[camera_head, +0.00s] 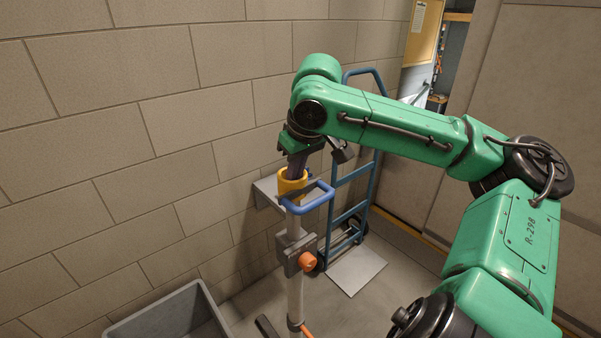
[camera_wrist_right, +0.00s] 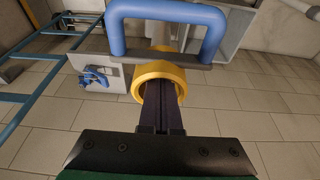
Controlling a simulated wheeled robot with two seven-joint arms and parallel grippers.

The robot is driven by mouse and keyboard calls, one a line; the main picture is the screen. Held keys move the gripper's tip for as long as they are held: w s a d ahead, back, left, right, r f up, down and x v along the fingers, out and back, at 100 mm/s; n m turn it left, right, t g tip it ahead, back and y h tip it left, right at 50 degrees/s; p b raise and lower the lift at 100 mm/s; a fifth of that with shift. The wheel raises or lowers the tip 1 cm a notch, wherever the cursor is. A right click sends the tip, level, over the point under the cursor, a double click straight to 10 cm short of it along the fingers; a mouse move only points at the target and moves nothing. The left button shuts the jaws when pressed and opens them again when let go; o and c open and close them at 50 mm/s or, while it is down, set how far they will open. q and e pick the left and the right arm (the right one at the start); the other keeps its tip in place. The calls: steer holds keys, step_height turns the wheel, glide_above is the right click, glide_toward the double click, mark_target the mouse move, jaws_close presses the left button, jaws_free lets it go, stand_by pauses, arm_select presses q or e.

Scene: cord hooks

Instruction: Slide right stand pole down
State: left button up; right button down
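The right stand pole (camera_head: 295,228) is pale grey and roughly upright in the head view. A yellow collar (camera_head: 293,184) with a blue loop handle (camera_head: 312,198) sits at its top. Lower down is a grey clamp with an orange knob (camera_head: 307,262). My right gripper (camera_head: 297,166) points down at the collar from above. In the right wrist view its dark fingers (camera_wrist_right: 160,102) lie side by side with no clear gap and reach into the yellow collar (camera_wrist_right: 158,78). Their tips are hidden there, so any hold is not visible. My left gripper is out of view.
A blue hand truck (camera_head: 366,180) stands behind the pole, right of a grey wall shelf (camera_head: 268,188). A grey bin (camera_head: 170,312) is at lower left. A brick wall closes the left side. Open floor (camera_head: 390,285) lies right of the pole.

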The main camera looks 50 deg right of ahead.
mark_target(294, 196)
steer(key=shift+f+b, duration=1.4)
steer(key=shift+f, duration=0.8)
step_height(294, 196, down, 5)
steer(key=b, duration=0.4)
steer(key=shift+f+b, duration=0.1)
steer(key=shift+b, duration=0.25)
step_height(294, 196, up, 10)
steer(key=p, duration=1)
steer(key=shift+f, duration=0.2)
